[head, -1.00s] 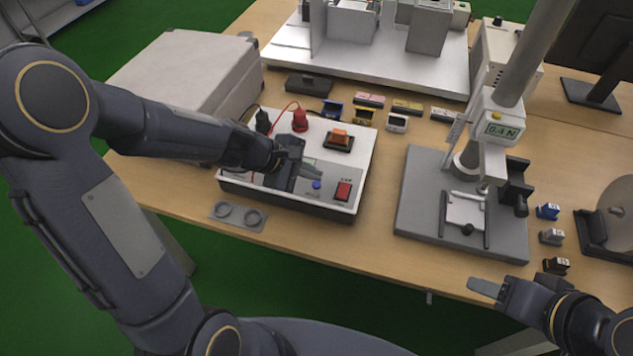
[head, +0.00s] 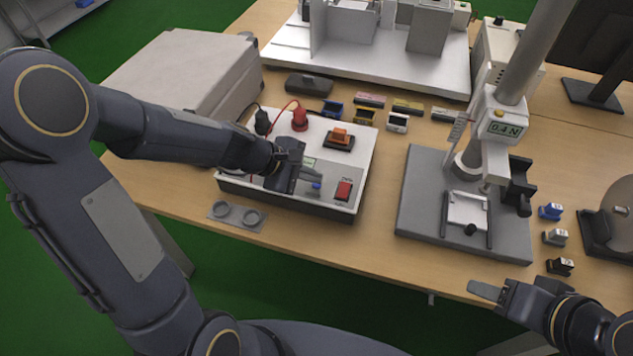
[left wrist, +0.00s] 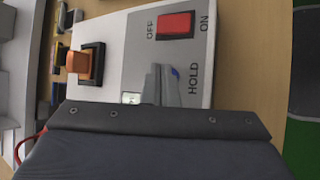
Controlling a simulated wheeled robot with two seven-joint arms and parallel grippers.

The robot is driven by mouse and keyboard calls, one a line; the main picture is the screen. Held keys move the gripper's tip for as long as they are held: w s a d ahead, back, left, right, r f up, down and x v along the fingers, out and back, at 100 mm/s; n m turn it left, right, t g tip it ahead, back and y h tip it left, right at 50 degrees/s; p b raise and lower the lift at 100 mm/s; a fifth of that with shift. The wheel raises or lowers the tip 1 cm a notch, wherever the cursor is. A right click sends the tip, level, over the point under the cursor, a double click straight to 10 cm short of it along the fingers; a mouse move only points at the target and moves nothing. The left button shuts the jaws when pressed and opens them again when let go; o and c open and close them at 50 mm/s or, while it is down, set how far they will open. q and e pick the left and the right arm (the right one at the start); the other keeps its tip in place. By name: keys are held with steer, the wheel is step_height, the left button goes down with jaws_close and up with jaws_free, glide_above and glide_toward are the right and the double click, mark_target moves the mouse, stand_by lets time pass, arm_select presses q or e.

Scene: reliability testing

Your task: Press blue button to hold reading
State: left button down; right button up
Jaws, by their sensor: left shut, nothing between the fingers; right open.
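The blue button (head: 316,186) is on the grey panel of a white test box (head: 362,150). In the left wrist view the blue button (left wrist: 175,72) shows only partly beside my fingertips, near the word HOLD. My left gripper (head: 312,178) is shut and empty, with its fingertips right at the button. I cannot tell whether they touch it. The left gripper also shows in the left wrist view (left wrist: 158,68). My right gripper (head: 490,290) is open and empty off the table's front edge at the lower right.
The box also carries a red OFF/ON switch (head: 343,191), an orange switch (head: 339,137) and a red plug (head: 299,120). A force stand (head: 420,215) with a display reading 0.4 N (head: 503,129) stands to the right. A grey case (head: 185,75) is behind my left arm.

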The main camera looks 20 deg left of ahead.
mark_target(312, 186)
arm_select(q)
steer(key=shift+f, duration=0.15)
stand_by(0.3)
steer(key=shift+r+p, duration=0.65)
steer(key=shift+r, duration=0.25)
step_height(312, 186, up, 6)
steer(key=p, duration=0.5)
